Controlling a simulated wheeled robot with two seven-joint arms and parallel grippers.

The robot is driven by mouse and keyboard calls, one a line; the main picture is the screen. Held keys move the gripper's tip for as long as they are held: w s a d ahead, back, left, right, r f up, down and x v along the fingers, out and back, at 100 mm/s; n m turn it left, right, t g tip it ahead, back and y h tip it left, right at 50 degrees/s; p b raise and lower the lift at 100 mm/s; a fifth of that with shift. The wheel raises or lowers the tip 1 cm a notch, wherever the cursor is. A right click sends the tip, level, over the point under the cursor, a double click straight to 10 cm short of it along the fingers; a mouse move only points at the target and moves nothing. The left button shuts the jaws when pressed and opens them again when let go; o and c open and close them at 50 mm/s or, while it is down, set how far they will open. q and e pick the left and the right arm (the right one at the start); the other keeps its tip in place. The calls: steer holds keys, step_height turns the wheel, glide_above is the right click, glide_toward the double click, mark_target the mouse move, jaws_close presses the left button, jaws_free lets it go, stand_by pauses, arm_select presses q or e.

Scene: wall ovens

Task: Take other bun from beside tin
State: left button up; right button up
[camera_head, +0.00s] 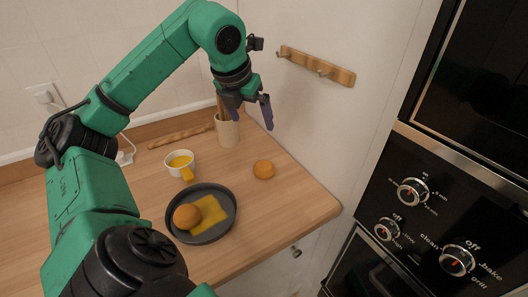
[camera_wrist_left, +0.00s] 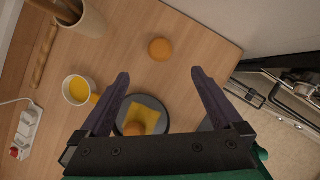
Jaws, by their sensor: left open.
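One round orange-brown bun (camera_head: 264,169) lies on the wooden counter to the right of the dark round tin (camera_head: 232,216). A second bun (camera_head: 187,216) sits inside the tin next to a yellow cloth-like sheet (camera_head: 210,210). My left gripper (camera_head: 254,107) is open and empty, raised above the counter behind the loose bun. In the left wrist view, the loose bun (camera_wrist_left: 160,49) lies ahead of the open fingers (camera_wrist_left: 158,80), a little beyond their tips. The tin (camera_wrist_left: 157,104) shows between the fingers, partly hidden by the gripper body. My right gripper is not in view.
A white mug (camera_head: 179,162) with yellow content stands behind the tin. A utensil holder (camera_head: 227,130) and a rolling pin (camera_head: 181,137) are near the back wall. A hook rail (camera_head: 317,66) is on the side wall. Ovens (camera_head: 452,215) stand at the right, past the counter edge.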

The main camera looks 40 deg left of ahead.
arm_select(q)
steer(key=b, duration=0.7)
glide_toward(262, 166)
steer(key=s+v, duration=0.1)
steer(key=v, duration=0.2)
steer(key=x, duration=0.3)
steer(key=b+x, duration=0.1)
steer(key=x, duration=0.2)
steer(key=b+x, duration=0.1)
steer(key=x, duration=0.2)
steer(key=shift+w+d+r, duration=0.1)
steer(key=shift+w+d, duration=0.1)
steer(key=shift+d, duration=0.05)
steer(key=p+x, duration=0.1)
steer(key=x, duration=0.4)
steer(key=shift+w+a+r, duration=0.1)
steer(key=shift+w+r, duration=0.05)
steer(key=shift+w+a+f, duration=0.1)
steer(key=shift+w+f, duration=0.05)
steer(key=shift+f, duration=0.1)
steer(key=shift+r, duration=0.1)
steer(key=c, duration=1.1)
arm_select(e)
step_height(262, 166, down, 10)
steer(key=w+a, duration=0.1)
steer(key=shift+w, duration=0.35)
